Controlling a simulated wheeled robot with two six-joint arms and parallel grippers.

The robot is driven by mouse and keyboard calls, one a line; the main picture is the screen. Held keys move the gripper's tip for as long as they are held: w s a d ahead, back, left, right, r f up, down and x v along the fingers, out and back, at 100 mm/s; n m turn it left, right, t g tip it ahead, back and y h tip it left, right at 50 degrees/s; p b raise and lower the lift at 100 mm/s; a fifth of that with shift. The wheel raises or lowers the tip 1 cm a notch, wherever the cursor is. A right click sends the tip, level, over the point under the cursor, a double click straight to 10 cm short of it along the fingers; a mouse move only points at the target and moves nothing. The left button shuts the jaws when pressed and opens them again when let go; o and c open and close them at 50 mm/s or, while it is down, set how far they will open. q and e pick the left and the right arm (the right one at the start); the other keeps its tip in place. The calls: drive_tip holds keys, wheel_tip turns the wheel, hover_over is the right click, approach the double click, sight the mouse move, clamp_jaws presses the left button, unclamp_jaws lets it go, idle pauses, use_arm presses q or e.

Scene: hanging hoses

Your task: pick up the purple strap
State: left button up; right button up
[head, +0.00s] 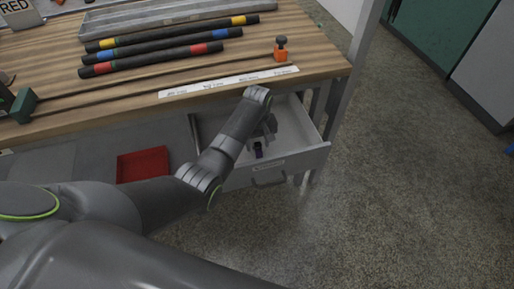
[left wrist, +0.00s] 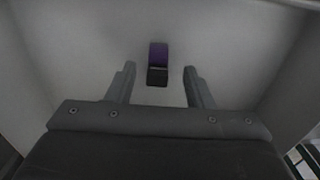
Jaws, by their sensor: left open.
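The purple strap (left wrist: 158,56) is a small purple and black piece lying on the light floor of the open drawer (head: 312,150). In the left wrist view it sits between and just beyond my open fingertips, and I see no contact. In the head view only a small dark purple bit of the strap (head: 258,150) shows below my gripper. My left gripper (left wrist: 158,70) is open and empty, pointing down into the drawer; it also shows in the head view (head: 262,138), partly hidden by my arm. My right gripper is not in view.
The drawer walls stand close around my left gripper. The wooden table (head: 310,62) is above it, with black hoses (head: 165,47) with coloured bands, a white strip (head: 228,82) and an orange clamp (head: 281,50). A red tray (head: 143,165) lies lower left. Open floor is at right.

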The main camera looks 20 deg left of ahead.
sight(258, 145)
use_arm(q)
wheel_tip(258, 145, down, 3)
drive_tip(key=shift+w+f+b, duration=0.1)
drive_tip(key=shift+w+b, duration=0.05)
drive_tip(key=shift+b, duration=0.35)
drive_tip(key=shift+f, duration=0.55)
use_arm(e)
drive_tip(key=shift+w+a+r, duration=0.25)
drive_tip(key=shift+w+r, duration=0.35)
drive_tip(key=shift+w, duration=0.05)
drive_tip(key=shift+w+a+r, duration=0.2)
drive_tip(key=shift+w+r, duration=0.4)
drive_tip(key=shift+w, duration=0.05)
use_arm(q)
drive_tip(key=shift+c, duration=0.5)
clamp_jaws()
